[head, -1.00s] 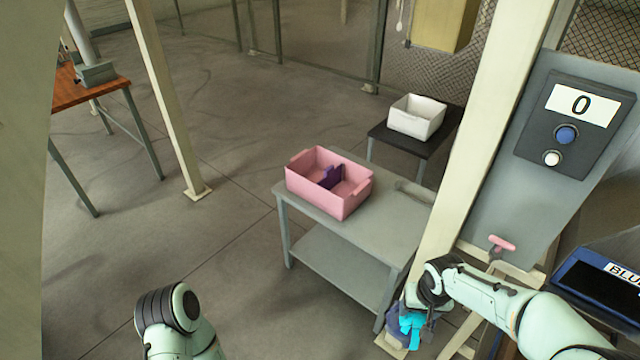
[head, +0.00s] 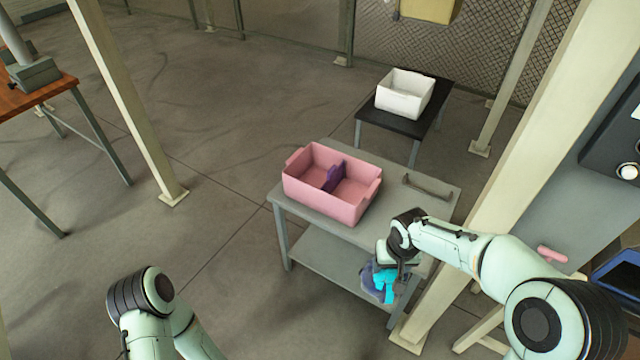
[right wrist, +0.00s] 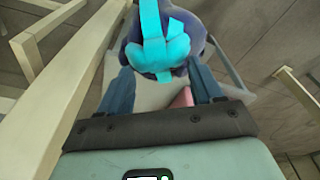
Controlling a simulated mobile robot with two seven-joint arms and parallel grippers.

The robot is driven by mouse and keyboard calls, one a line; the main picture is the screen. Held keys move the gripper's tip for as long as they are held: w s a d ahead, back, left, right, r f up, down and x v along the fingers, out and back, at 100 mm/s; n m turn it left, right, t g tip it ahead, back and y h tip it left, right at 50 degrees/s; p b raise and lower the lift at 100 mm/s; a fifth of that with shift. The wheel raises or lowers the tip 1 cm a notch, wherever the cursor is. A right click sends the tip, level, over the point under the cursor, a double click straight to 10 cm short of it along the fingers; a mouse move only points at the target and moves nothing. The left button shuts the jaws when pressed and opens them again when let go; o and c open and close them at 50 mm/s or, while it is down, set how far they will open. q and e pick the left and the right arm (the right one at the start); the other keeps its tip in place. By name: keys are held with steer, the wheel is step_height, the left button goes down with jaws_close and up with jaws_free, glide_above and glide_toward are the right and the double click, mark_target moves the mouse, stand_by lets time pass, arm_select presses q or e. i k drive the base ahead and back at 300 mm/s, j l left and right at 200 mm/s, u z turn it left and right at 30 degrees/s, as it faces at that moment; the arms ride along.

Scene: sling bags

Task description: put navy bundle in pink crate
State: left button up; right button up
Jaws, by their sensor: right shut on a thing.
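The pink crate (head: 330,198) stands on the grey two-level table (head: 420,232). My right gripper (head: 385,268) is shut on the navy bundle (head: 369,284), which has a bright cyan strap. It holds the bundle in front of the table's right front side, to the right of and nearer than the crate. In the right wrist view the navy bundle (right wrist: 197,32) with its cyan strap sits between the fingers (right wrist: 160,88). My left arm shows at the bottom left, but its gripper is out of view.
A white bin (head: 404,95) stands on a small black table (head: 378,128) behind. A cream post (head: 510,190) rises right of the grey table, beside my right arm. A grey handle-like piece (head: 427,187) lies on the tabletop. Open floor lies to the left.

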mark_target(313, 185)
steer(key=i+j, duration=0.65)
steer(key=j, duration=0.15)
steer(key=i+j, duration=0.3)
steer(key=i, duration=0.15)
steer(key=i+j, duration=0.3)
steer(key=i, duration=0.2)
